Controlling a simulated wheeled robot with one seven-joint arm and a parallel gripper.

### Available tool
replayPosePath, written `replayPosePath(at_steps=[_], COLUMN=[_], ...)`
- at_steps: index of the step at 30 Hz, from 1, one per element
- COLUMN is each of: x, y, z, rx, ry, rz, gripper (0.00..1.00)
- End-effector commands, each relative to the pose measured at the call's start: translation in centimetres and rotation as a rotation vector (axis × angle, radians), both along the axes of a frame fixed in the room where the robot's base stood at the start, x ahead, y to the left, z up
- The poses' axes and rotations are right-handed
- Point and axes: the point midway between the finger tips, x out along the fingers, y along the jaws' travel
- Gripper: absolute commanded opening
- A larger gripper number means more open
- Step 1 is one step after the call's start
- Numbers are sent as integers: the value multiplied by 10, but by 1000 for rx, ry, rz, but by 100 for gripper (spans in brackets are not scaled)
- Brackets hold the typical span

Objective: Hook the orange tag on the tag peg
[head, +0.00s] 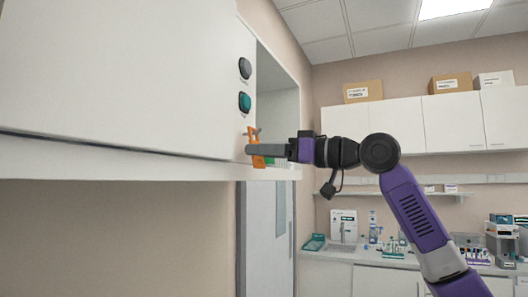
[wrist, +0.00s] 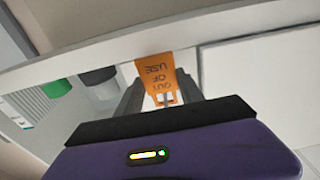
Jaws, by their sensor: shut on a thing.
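The orange tag (head: 257,161) is held upright in my gripper (head: 250,149) in front of the white panel (head: 130,75). In the wrist view the tag (wrist: 156,70) shows dark lettering, upside down, between the two fingers of my gripper (wrist: 160,95), which are shut on it. In the head view a small grey peg (head: 256,130) shows at the top of the tag, close to the panel. I cannot tell whether the peg passes through the tag's hole or stands beside it.
A pale ledge (head: 120,168) runs below the panel. An open recess (head: 275,105) lies right of it. A lab counter (head: 350,257) and wall cabinets (head: 450,122) are farther back.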

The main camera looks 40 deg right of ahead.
Motion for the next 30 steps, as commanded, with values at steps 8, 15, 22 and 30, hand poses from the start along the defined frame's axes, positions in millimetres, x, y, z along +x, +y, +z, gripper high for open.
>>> replayPosePath(at_steps=[8, 15, 22, 30], x=[0, 0, -2, -37], y=[0, 0, -1, -14], z=[0, 0, -1, -5], rx=[0, 0, 0, 1], ry=[0, 0, 0, -2], rz=[0, 0, 0, -1], gripper=[46, 70, 70, 70])
